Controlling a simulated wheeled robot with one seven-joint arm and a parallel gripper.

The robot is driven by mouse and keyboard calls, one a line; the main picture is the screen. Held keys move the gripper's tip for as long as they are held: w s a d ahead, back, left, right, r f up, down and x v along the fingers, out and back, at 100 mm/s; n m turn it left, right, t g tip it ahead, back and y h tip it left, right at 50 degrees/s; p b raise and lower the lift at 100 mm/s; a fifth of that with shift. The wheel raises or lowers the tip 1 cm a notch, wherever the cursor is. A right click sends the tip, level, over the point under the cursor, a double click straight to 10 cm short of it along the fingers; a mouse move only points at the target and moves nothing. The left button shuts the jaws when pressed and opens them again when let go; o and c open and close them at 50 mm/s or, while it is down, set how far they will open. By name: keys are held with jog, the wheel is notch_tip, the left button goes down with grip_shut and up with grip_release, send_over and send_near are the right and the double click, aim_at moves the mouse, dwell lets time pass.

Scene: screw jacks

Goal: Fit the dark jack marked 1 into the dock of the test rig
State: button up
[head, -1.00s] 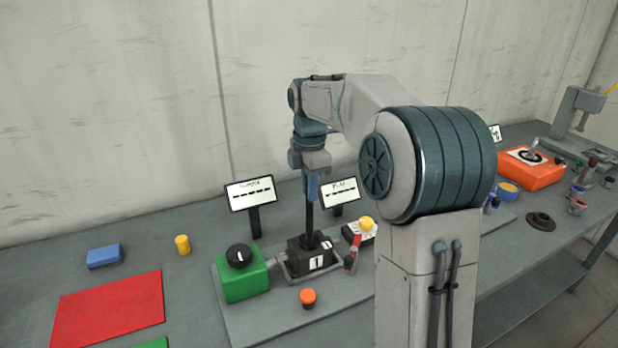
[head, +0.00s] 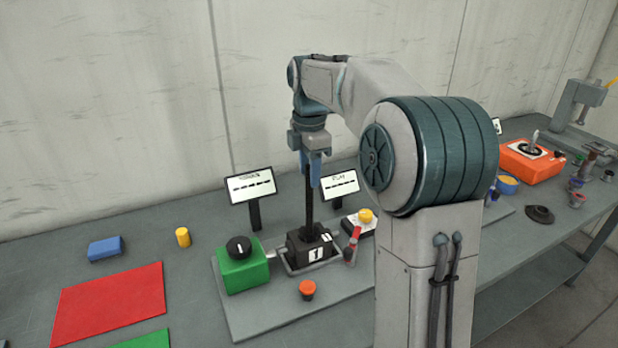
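The dark jack marked 1 (head: 315,252) stands upright on the rig's grey plate, with a white label on its front and a tall dark post (head: 309,212). Its base sits within the low grey frame of the dock (head: 287,266). I cannot tell from this view whether it is fully seated. My gripper (head: 311,180) is above the base at the top of the post. Its blue fingers look spread apart, with the post's top between or just behind them. The test rig (head: 262,318) also carries a green box (head: 243,275) with a black knob.
Two signs (head: 250,188) (head: 339,186) stand behind the jack. A red-handled lever (head: 353,243) and a yellow button (head: 365,215) are close on its right. An orange button (head: 307,289) is in front. A red mat (head: 108,303), blue block (head: 105,249) and yellow cylinder (head: 183,237) lie left.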

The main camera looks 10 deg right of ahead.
notch_tip(320, 180, up, 10)
jog(key=shift+f+p, duration=0.25)
jog(key=shift+p, duration=0.05)
jog(key=s+f+m+t, duration=0.1)
jog(key=s+f+m, duration=0.4)
jog(key=s, duration=0.4)
jog(key=s+f+m+t, duration=0.1)
jog(key=s+f+m, duration=0.4)
jog(key=s+m, duration=0.3)
jog(key=s+f+m+t, duration=0.1)
jog(key=s+f+m, duration=0.5)
jog(key=s, duration=0.4)
jog(key=shift+m, duration=0.6)
jog(key=shift+s+a, duration=0.1)
jog(key=shift+a, duration=0.05)
